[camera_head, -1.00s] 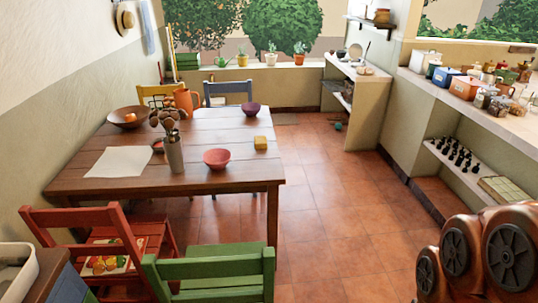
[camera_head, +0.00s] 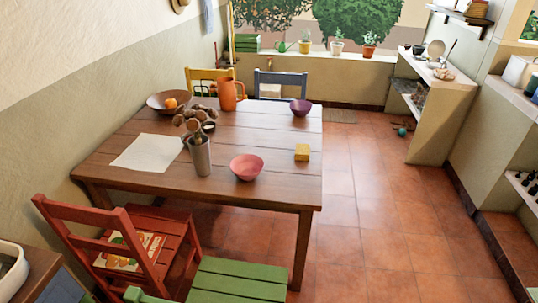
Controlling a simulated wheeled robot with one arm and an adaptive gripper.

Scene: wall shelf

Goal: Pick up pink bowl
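The pink bowl (camera_head: 247,167) stands upright on the wooden table (camera_head: 140,182), near its front edge. It sits between a metal vase (camera_head: 201,158) holding brown dried stems on its left and a yellow block (camera_head: 302,152) on its right. The bowl looks empty. A purple bowl (camera_head: 300,107) stands farther back on the same table. My gripper is not in view.
A wooden bowl with an orange fruit (camera_head: 170,103), an orange jug (camera_head: 229,94) and a white paper (camera_head: 147,153) are also on the table. A red chair (camera_head: 115,245) and a green chair (camera_head: 240,281) stand in front. Tiled floor (camera_head: 375,220) is open on the right.

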